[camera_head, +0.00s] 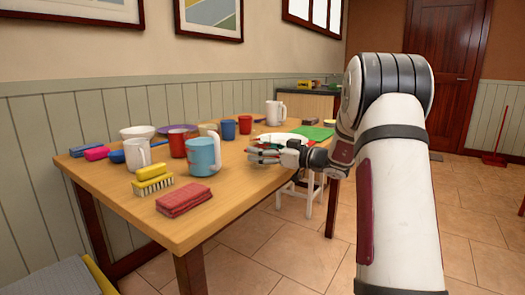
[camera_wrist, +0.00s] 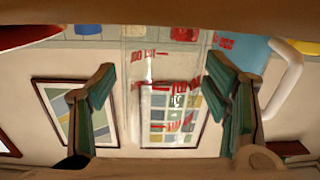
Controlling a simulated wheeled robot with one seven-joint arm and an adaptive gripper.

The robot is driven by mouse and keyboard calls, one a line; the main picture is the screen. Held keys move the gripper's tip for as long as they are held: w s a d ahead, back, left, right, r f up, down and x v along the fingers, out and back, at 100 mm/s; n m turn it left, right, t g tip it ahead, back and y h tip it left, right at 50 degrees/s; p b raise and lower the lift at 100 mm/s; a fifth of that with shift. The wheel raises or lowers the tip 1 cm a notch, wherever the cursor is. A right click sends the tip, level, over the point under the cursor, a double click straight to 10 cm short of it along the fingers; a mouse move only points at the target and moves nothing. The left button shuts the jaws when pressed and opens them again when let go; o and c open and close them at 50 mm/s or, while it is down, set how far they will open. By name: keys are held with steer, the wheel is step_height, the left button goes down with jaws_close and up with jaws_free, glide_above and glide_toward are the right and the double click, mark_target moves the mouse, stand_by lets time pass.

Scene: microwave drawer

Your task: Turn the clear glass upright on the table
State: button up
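The clear glass (camera_wrist: 160,85) shows in the wrist view, see-through with red printed markings. It stands between the two fingers of my gripper (camera_wrist: 155,90). Both green-padded fingers are spread, with a visible gap on the left side; the right finger is close to the glass edge, and I cannot tell if it touches. In the head view my gripper (camera_head: 266,153) is low over the right edge of the wooden table (camera_head: 225,205). I cannot make out the glass there, nor tell which way up it is.
A light blue mug (camera_head: 203,157) stands left of my gripper, and it also shows in the wrist view (camera_wrist: 257,55). A red sponge (camera_head: 183,199) and a yellow brush (camera_head: 152,180) lie nearer. Several cups crowd the table's middle.

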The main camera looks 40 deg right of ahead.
steer(key=v, duration=1.2)
